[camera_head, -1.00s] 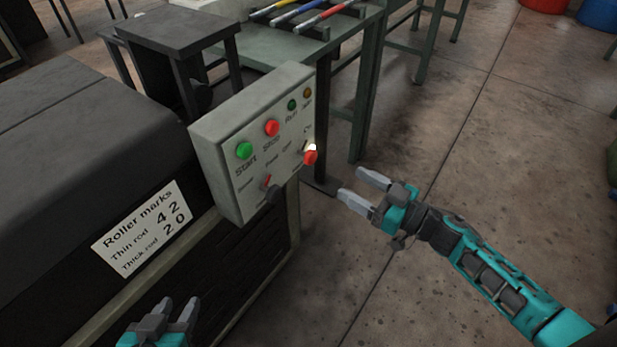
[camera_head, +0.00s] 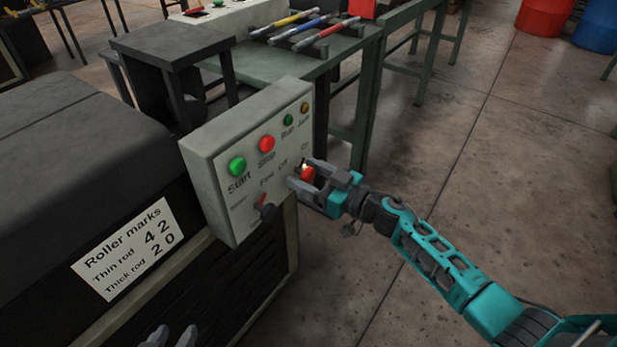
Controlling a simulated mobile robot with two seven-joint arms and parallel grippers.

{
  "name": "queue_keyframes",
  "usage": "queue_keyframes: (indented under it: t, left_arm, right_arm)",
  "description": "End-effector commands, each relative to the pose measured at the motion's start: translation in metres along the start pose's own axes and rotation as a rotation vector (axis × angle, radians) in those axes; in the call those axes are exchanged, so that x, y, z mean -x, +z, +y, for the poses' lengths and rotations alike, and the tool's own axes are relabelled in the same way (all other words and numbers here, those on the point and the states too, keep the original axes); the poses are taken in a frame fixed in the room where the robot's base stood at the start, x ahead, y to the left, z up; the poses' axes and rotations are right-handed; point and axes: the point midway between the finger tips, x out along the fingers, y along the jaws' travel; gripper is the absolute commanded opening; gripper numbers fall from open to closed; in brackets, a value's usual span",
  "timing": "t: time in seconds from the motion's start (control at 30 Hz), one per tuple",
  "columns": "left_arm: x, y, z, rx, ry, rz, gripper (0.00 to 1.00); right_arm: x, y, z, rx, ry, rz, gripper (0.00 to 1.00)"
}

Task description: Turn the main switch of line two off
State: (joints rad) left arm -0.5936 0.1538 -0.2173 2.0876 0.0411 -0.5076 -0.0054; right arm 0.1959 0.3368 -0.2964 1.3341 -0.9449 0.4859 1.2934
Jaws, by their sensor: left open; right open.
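A pale grey control box (camera_head: 220,165) stands at the corner of the dark machine. A red switch handle (camera_head: 307,173) sits at the right, beside the Off and On lettering. My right gripper (camera_head: 303,174) is open, with its fingers around the red handle; I cannot tell whether they touch it. My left gripper (camera_head: 172,338) is open and empty at the bottom edge, with only its fingertips in view.
A sign (camera_head: 128,248) with roller marks is on the machine's front. Behind the box is a green table (camera_head: 262,66) with yellow, blue and red-marked rods on a rack. Red and blue drums (camera_head: 543,15) stand far back. The floor at right is clear.

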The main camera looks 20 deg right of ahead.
Motion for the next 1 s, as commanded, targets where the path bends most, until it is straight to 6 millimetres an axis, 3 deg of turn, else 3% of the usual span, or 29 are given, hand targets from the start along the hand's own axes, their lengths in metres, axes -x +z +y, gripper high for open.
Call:
queue_keyframes:
  t: [0.23,0.8,1.0]
  left_arm:
    - [-0.0006,-0.0100,0.0027,0.011,0.002,0.022,0.43]
    - [-0.0020,-0.0052,0.0019,0.005,0.002,0.013,0.43]
    - [-0.0017,-0.0044,0.0015,0.003,0.002,0.011,0.43]
  right_arm:
    - [-0.0004,0.0001,-0.0001,0.000,0.000,-0.001,0.63]
    - [0.0001,0.0003,-0.0001,0.000,0.000,0.000,0.10]
    - [0.0002,0.0002,-0.0001,0.014,0.000,-0.001,0.10]
